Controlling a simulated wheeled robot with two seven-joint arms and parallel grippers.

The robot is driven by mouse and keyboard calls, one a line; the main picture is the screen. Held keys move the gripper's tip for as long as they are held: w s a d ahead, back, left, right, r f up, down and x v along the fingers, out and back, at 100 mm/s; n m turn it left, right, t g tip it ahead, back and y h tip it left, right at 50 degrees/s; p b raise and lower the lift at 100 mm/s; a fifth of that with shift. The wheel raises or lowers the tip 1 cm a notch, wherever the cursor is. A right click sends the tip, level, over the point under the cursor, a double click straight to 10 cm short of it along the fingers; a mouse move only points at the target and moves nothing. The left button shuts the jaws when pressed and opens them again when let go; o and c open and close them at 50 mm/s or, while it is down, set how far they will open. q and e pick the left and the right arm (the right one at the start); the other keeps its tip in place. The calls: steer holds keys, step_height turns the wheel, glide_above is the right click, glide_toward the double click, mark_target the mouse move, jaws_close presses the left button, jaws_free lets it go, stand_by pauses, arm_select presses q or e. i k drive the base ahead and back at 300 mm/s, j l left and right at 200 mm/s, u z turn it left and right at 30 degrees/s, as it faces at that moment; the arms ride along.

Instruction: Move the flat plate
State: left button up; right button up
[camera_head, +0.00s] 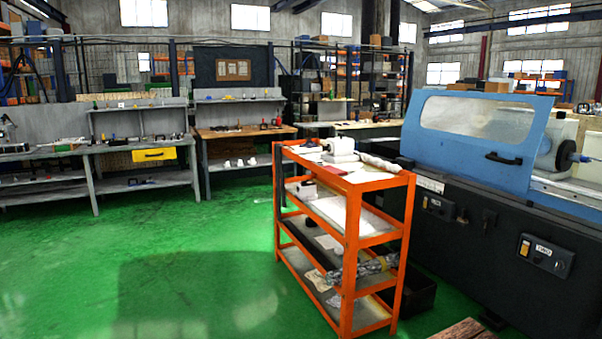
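No thing in view can be told for certain as the flat plate. A pale flat sheet (338,215) lies on the second shelf of the orange cart (347,250), partly hidden by the cart's frame. More flat pale pieces (366,176) lie on the cart's top around a white device (340,148); they are too small to tell apart. Neither of my grippers is in view.
A blue and dark grinder (470,140) stands right of the cart, close to it. A reddish-brown slatted surface (468,332) shows at the bottom edge. Workbenches (140,150) line the back left. The green floor (180,270) left of the cart is clear.

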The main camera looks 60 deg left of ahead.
mark_target(334, 169)
steer(key=u, duration=1.7)
steer(key=i+z, duration=0.1)
steer(key=z, duration=0.4)
steer(key=i+j+z, duration=0.45)
steer(key=j, duration=0.2)
steer(key=i+j, duration=0.2)
steer(key=i+j+z, duration=0.15)
steer(key=j, duration=0.25)
steer(key=i+j, duration=0.15)
steer(key=j, duration=0.2)
steer(key=i+j+z, duration=0.15)
steer(key=j, duration=0.2)
steer(key=i+j, duration=0.15)
steer(key=j, duration=0.2)
steer(key=i+j, duration=0.15)
steer(key=j, duration=0.2)
steer(key=i+j, duration=0.15)
steer(key=j, duration=0.2)
steer(key=i+j, duration=0.2)
steer(key=j, duration=0.15)
steer(key=i+j, duration=0.15)
steer(key=j, duration=0.15)
steer(key=z, duration=0.05)
